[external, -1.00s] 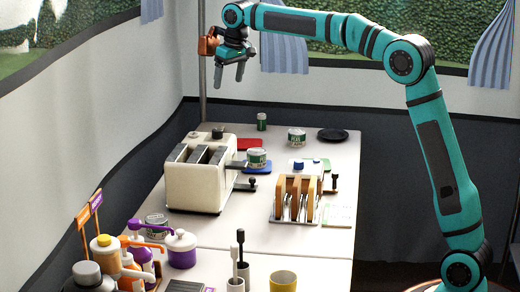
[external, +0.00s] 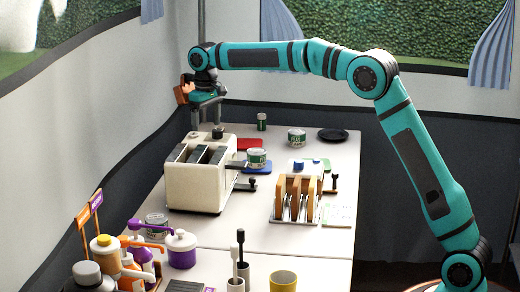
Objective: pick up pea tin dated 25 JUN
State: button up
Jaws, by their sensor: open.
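Several tins stand on the table, and no date is legible at this size. A green-and-white tin (external: 257,158) is beside the toaster, by a blue mat. Another tin marked like peas (external: 296,138) stands further back, and a small green tin or jar (external: 262,121) is at the back edge. A pale tin (external: 156,224) stands at the front left, partly hidden by a purple pot. A dark-green-topped item (external: 218,132) shows at the toaster's back edge, its lower part hidden. My gripper (external: 208,117) is open and empty, pointing down above and behind the toaster.
The cream toaster (external: 195,186) stands below and in front of my gripper. A toast rack (external: 297,200), red mat (external: 249,144) and black dish (external: 332,135) are to the right. Bottles, a yellow cup (external: 284,281) and brush holders crowd the front.

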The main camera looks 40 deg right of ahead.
jog(key=f, duration=1)
jog(key=shift+s, duration=0.2)
jog(key=shift+c, duration=0.2)
jog(key=c, duration=1.1)
